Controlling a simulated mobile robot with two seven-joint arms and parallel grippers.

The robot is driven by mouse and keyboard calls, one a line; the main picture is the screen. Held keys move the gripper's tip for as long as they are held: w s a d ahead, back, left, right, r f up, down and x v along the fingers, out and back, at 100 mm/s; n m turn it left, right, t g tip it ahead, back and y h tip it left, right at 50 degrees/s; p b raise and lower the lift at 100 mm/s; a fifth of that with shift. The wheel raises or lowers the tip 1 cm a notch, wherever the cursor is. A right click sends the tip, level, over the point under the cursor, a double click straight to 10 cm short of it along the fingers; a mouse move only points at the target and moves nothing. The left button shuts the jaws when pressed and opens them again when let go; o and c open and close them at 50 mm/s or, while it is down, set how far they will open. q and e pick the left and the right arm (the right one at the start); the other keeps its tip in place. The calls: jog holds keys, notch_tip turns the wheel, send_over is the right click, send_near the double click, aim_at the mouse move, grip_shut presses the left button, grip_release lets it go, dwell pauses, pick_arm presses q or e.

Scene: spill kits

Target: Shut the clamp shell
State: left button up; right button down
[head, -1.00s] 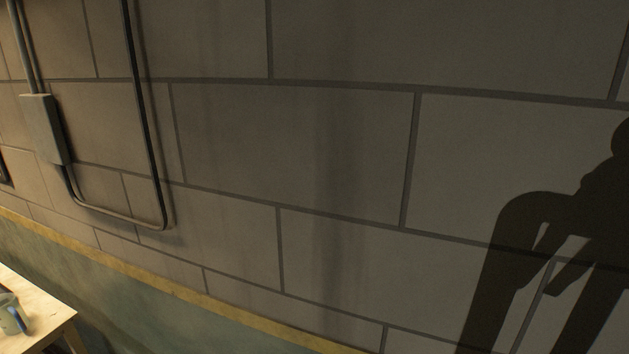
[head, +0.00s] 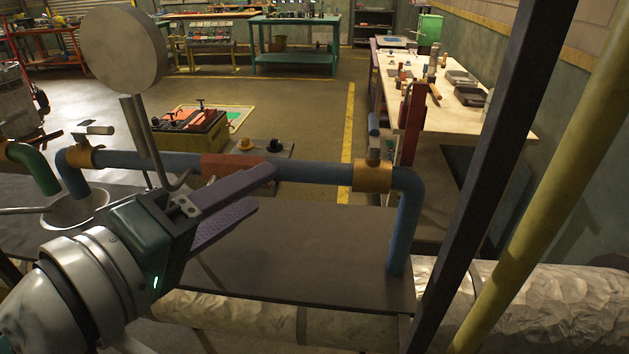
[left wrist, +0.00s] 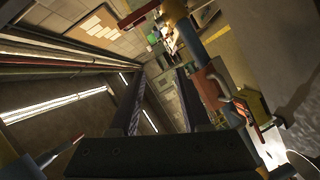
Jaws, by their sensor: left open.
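A red-brown clamp shell (head: 228,164) sits on the blue pipe (head: 320,172) in the head view, partly hidden behind my left gripper. I cannot tell from here how far its halves stand apart. In the left wrist view a red-brown piece that looks like the shell (left wrist: 209,84) lies against the blue pipe, to the right of the fingers. My left gripper (head: 264,189) is open and empty, its purple fingers in front of and just below the pipe near the shell. Both fingers also show in the left wrist view (left wrist: 158,78). My right gripper is not in view.
Brass valves (head: 372,175) sit along the pipe. A grey disc (head: 122,50) on a rod stands above my left gripper. A metal bowl (head: 75,213) is at left. A dark post (head: 500,150) and yellow pipe (head: 545,190) stand at right. The dark bench top (head: 320,255) is clear.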

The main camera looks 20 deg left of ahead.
pick_arm(q)
jog(key=a+f+n+t+y+b, duration=0.3)
jog(key=a+f+n+y+b, duration=0.3)
jog(key=a+f+n+b, duration=0.35)
jog(key=shift+y, duration=0.4)
jog(key=x, duration=0.3)
jog(key=f+x, duration=0.1)
jog(key=x, duration=0.2)
jog(key=d+x, duration=0.1)
jog(key=x, duration=0.3)
jog(key=shift+w+f, duration=0.15)
jog(key=shift+f, duration=0.25)
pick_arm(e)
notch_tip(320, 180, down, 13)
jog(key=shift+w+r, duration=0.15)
pick_arm(q)
grip_shut()
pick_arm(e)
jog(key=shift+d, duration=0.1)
